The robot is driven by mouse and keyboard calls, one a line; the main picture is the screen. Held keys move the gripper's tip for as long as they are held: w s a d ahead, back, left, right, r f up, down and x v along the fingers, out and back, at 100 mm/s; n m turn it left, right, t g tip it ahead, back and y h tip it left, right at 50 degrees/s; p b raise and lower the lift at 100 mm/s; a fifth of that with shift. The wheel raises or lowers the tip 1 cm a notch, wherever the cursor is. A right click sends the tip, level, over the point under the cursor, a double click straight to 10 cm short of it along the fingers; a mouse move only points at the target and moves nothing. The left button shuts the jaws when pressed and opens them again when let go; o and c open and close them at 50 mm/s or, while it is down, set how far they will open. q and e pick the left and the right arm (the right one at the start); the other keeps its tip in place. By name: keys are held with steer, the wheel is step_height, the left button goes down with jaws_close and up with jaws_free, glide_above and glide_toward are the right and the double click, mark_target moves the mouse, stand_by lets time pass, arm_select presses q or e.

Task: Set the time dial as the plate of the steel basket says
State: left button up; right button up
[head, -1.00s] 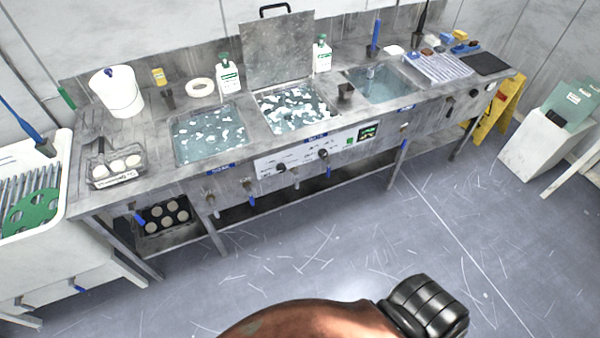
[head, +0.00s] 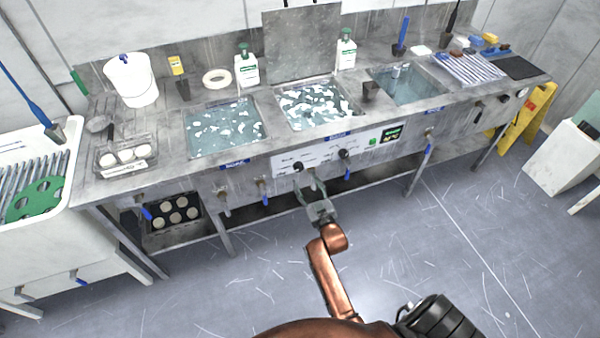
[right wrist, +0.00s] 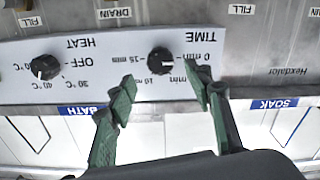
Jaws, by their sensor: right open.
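The black time dial (right wrist: 162,62) sits under the inverted word TIME in the right wrist view. Its white mark seems to point right, toward "0 min". The dial also shows in the head view (head: 298,167) on the white panel. My right gripper (right wrist: 160,82) is open, its green fingertips on either side of the dial's lower part; contact cannot be told. It also shows in the head view (head: 311,182), at the panel. The steel basket (head: 100,160) stands at the bench's left end with white discs inside. Its front plate (head: 126,170) is too small to read. My left gripper is not in view.
The heat dial (right wrist: 46,66) is beside the time dial on the same panel. Valve handles (head: 263,187) stick out along the bench front. A raised lid (head: 302,42) stands behind the middle bath. The floor before the bench is clear.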

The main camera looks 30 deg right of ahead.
mark_target(300, 169)
steer(key=b+x, duration=0.1)
steer(key=x, duration=0.5)
steer(key=shift+f, duration=0.15)
steer(key=shift+a, duration=0.1)
steer(key=shift+c, duration=0.2)
steer(key=c, duration=1.1)
